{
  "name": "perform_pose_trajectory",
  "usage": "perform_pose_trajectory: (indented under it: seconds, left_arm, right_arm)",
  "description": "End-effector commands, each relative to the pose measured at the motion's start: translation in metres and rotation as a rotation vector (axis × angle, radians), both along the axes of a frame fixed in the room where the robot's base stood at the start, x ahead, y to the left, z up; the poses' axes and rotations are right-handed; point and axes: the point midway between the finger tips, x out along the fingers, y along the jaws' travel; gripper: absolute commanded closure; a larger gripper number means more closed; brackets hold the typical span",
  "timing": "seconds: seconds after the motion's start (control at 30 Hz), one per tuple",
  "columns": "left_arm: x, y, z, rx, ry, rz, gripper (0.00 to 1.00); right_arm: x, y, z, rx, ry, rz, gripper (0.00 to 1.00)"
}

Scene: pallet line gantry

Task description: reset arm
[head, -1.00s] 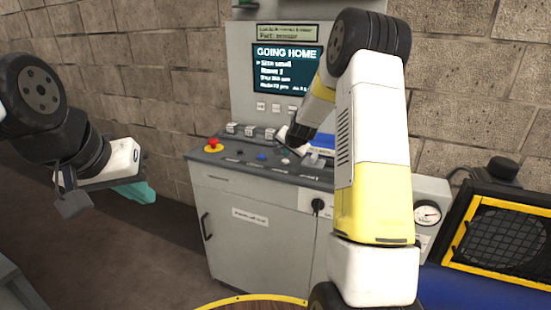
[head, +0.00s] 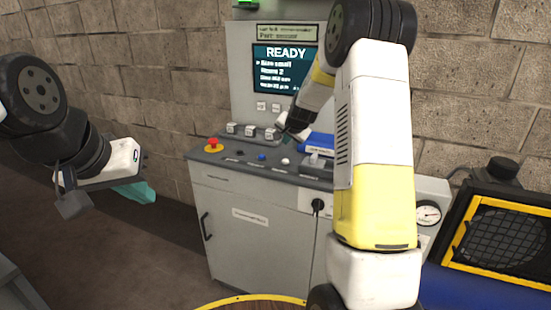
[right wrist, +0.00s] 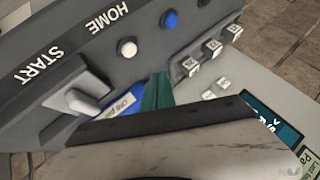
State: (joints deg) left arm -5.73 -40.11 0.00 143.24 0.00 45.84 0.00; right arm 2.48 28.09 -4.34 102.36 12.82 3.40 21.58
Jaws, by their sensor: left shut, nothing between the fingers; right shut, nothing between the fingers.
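The grey control console (head: 225,172) has a screen (head: 284,68) that reads READY. On its sloped panel are a white button (head: 285,161), a blue button (head: 262,157) and a red mushroom button (head: 213,146). In the right wrist view the white button (right wrist: 127,48) sits by the word HOME, with the blue button (right wrist: 171,20) beyond it. My right gripper (head: 287,138) is shut and empty, above and behind the white button, apart from it. Its teal fingers (right wrist: 158,92) show in the right wrist view. My left gripper (head: 142,193) is shut and empty, left of the console.
A grey lever (right wrist: 82,102) stands by the word START, beside a blue labelled object (right wrist: 130,106). Several white label blocks (head: 250,131) line the panel's back. A pressure gauge (head: 428,214) and a yellow-framed black grille (head: 500,235) stand at right. The floor left of the console is clear.

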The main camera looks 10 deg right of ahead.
Motion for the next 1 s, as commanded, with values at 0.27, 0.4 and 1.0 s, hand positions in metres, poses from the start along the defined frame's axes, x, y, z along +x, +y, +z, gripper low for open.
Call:
perform_pose_trajectory:
  seconds: [0.27, 0.4, 1.0]
  left_arm:
    - [0.000, 0.000, 0.000, 0.000, 0.000, 0.000, 1.00]
    - [0.000, 0.000, 0.000, 0.000, 0.000, 0.000, 1.00]
    - [0.000, 0.000, 0.000, 0.000, 0.000, 0.000, 1.00]
  right_arm:
    - [0.000, 0.000, 0.000, 0.000, 0.000, 0.000, 1.00]
    - [0.000, 0.000, 0.000, 0.000, 0.000, 0.000, 1.00]
    - [-0.218, 0.063, 0.136, -0.149, 0.072, 0.385, 1.00]
